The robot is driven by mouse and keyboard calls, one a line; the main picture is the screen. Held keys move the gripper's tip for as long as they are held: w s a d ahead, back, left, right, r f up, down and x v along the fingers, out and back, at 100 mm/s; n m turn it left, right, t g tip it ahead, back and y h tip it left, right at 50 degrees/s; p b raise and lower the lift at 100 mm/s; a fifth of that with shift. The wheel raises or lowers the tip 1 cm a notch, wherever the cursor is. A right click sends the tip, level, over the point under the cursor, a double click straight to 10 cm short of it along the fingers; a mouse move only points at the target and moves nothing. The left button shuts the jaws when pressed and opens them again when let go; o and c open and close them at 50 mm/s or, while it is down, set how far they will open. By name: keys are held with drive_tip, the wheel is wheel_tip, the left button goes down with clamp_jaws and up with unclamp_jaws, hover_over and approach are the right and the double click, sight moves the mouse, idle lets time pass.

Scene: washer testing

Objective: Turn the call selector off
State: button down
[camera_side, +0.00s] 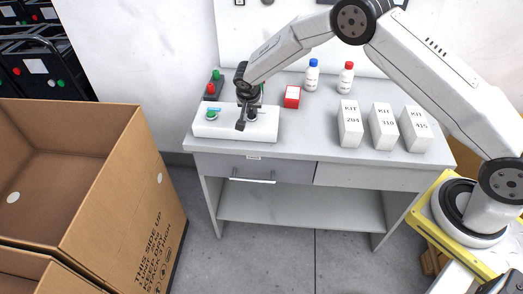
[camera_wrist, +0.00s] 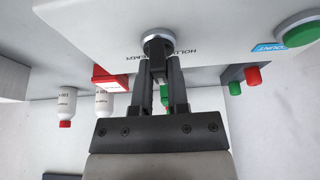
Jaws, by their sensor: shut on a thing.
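A white control panel (camera_side: 205,126) lies on the grey table's left part; it fills the top of the wrist view (camera_wrist: 95,28). A round selector with a silver rim (camera_wrist: 158,37) is on it, with partly covered dark lettering beside it. My gripper (camera_wrist: 160,62) points at this selector, with its fingers close together and shut on its knob. The knob is mostly hidden between the fingers, so its setting cannot be read. In the side view my gripper (camera_side: 242,121) reaches down onto the panel's right half. A green button (camera_side: 211,115) with a blue label sits on the panel's left.
A dark box with red and green buttons (camera_side: 211,88) stands behind the panel. A red box (camera_side: 292,97), a blue-capped bottle (camera_side: 311,76) and a red-capped bottle (camera_side: 346,78) stand to the right. White kit boxes (camera_side: 383,127) stand further right. The table's front middle is clear.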

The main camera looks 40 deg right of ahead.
drive_tip(key=shift+s+f, duration=0.1)
drive_tip(key=c, duration=0.6)
unclamp_jaws()
drive_tip(key=v, duration=0.8)
